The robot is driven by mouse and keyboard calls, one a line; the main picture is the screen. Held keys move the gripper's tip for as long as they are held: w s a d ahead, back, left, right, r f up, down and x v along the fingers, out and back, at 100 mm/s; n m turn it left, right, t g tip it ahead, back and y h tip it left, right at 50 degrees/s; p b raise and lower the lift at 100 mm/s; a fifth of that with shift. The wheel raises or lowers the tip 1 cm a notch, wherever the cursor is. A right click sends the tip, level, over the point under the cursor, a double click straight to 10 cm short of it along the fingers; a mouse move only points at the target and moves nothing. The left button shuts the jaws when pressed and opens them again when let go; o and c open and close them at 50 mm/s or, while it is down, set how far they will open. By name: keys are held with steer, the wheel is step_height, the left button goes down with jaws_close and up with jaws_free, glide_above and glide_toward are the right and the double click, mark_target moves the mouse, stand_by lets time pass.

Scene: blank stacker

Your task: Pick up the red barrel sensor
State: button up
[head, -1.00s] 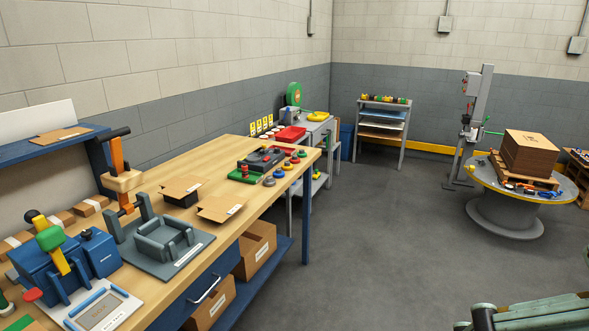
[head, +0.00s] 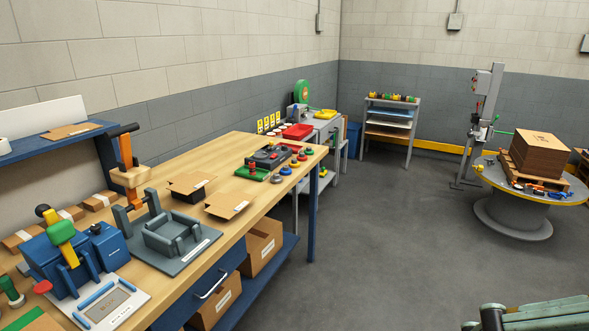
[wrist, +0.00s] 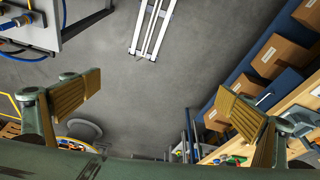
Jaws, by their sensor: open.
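Small round coloured pieces stand near the far right end of the wooden workbench (head: 150,221) in the head view. A red one (head: 302,157) is at the back of that row, and blue and grey ones are nearer. Another red piece (head: 252,167) stands on a green tray (head: 247,174). They are too small to tell which is the red barrel sensor. My gripper (wrist: 165,103) is open and empty in the wrist view, its tan-padded fingers wide apart over the floor. It is away from the bench top. In the head view only part of my arm shows, bottom right.
Brown cardboard pieces (head: 229,205) and a grey fixture (head: 178,240) lie on the bench. A red bin (head: 298,131) stands beyond its far end. A round table (head: 530,190) with stacked cardboard is at right. The floor between is clear.

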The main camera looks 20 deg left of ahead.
steer(key=shift+c, duration=0.5)
steer(key=c, duration=2.3)
steer(key=shift+o, duration=0.2)
